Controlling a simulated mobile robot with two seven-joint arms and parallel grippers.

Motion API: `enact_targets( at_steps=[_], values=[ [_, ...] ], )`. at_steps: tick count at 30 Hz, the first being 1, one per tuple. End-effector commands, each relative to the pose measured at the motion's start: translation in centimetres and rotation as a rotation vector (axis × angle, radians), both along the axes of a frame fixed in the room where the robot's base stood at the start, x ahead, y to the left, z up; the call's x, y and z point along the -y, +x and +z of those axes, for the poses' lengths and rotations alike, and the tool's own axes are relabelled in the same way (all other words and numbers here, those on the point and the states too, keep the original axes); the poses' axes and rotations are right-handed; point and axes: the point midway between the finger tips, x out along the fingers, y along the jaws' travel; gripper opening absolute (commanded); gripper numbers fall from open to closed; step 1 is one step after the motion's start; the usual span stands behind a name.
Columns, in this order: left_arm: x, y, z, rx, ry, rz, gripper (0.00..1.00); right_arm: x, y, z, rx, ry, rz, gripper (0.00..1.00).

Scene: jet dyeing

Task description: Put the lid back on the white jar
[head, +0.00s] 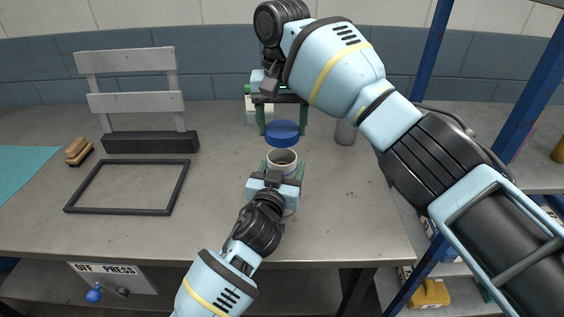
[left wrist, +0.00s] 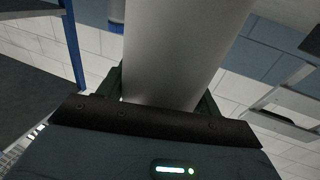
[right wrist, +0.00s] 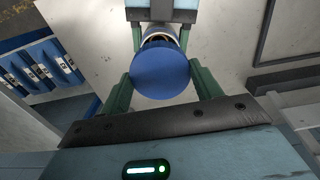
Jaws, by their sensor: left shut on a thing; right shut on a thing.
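The white jar (head: 282,157) stands upright with its open mouth up, over the front part of the table. My left gripper (head: 280,172) is shut on the jar's side; its pale wall fills the middle of the left wrist view (left wrist: 175,50). The blue lid (head: 282,133) is held level, above and slightly behind the jar's mouth in the head view. My right gripper (head: 283,122) is shut on the lid from behind. In the right wrist view the lid (right wrist: 160,74) sits between the fingers, and the jar's rim (right wrist: 160,36) shows beyond it, partly covered. The lid looks apart from the jar.
A flat black frame (head: 128,210) and a white board rack (head: 150,142) are at the left of the table (head: 230,225). A grey cylinder (head: 345,132) stands right of the lid. A white container (head: 250,112) is behind my right gripper. Blue shelving posts (head: 425,60) stand at the right.

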Motion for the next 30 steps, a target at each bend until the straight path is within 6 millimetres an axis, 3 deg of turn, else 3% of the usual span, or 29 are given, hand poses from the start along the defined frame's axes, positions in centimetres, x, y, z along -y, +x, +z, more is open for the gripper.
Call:
enact_targets(
  at_steps=[3,9,30],
  values=[
    [0.0,0.0,0.0,0.000,0.000,0.000,0.24,0.0,-0.1,-1.8,-0.005,0.001,0.000,0.43],
    [0.0,0.0,0.0,0.000,0.000,0.000,0.24,0.0,-0.1,-3.6,-0.002,0.002,0.001,0.43],
    [0.0,0.0,0.0,0.000,0.000,0.000,0.24,0.0,-0.1,-4.4,-0.004,0.001,0.000,0.43]
  ],
)
